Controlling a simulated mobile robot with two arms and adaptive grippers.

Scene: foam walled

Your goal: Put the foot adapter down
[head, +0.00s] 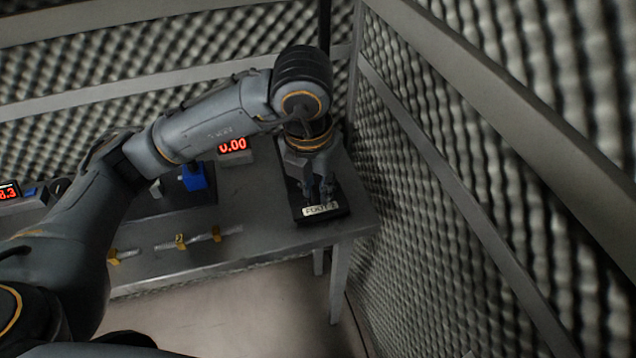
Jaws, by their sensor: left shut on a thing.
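My left gripper (318,190) points down over a black stand (337,211) at the right end of the grey table. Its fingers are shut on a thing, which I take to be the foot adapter. The adapter is dark and mostly hidden by the fingers, so its outline is not clear. I cannot tell whether it touches the stand. A white label (320,209) is on the front of the stand, its print too small to read surely. My right gripper is not in view.
On the table (285,236) are a blue block (194,178) on a dark base, a red 0.00 display (233,146) and several small rods with yellow tags (181,241). Another red display (8,193) is at far left. A foam wall (440,200) stands close to the right.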

